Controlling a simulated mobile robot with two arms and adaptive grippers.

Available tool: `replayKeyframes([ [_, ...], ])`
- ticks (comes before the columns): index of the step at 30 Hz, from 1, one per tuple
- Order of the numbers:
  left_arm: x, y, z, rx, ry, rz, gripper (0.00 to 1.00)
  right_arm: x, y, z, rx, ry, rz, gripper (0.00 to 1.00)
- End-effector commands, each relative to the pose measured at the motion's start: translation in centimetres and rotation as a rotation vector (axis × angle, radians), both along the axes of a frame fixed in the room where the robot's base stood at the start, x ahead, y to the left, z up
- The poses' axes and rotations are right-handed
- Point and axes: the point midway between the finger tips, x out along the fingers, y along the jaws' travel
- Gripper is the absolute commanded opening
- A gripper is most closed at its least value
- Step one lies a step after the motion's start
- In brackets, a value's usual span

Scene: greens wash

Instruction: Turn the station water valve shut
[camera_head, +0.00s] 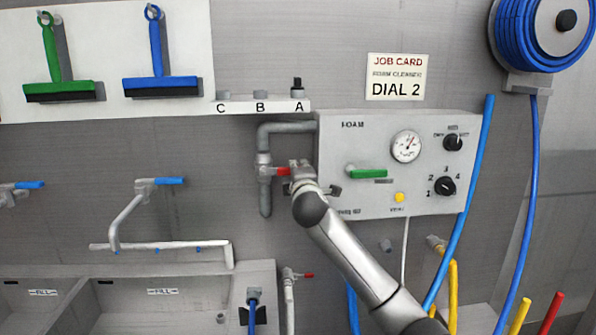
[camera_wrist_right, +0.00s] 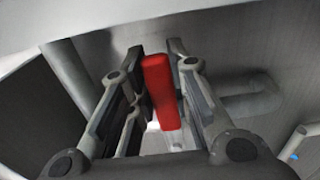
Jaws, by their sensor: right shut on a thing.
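The station water valve is on a grey pipe (camera_head: 264,196) left of the foam box, and its red handle (camera_head: 283,171) points sideways to the right, across the vertical pipe. My right gripper (camera_head: 298,172) is at the handle's free end. In the right wrist view the red handle (camera_wrist_right: 161,92) stands between the two fingers of my right gripper (camera_wrist_right: 158,75), which are shut on it. The valve body is hidden in that view. My left gripper is not in view.
The foam box (camera_head: 440,195) has a green lever (camera_head: 368,174), a gauge (camera_head: 407,146) and dials. A second red-handled tap (camera_head: 303,275) is below, beside the sink (camera_head: 250,270). A blue hose (camera_head: 475,180) hangs at the right.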

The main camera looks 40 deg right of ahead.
Motion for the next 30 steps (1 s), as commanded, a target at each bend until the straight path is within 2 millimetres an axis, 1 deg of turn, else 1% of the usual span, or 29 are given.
replayKeyframes([
  [3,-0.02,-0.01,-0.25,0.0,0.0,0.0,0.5,-0.01,-0.03,-0.35,0.022,-0.012,-0.001,0.0],
  [18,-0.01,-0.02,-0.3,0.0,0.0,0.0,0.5,0.02,0.01,-0.55,0.04,-0.02,0.0,0.0],
  [19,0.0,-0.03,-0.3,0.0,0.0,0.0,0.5,0.02,0.01,-0.56,0.04,-0.02,0.0,0.21],
  [24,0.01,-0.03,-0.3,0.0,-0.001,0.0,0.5,0.02,0.02,-0.53,0.037,-0.019,0.0,0.41],
  [30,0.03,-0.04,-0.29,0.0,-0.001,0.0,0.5,0.01,0.02,-0.44,0.036,-0.02,0.0,0.41],
])
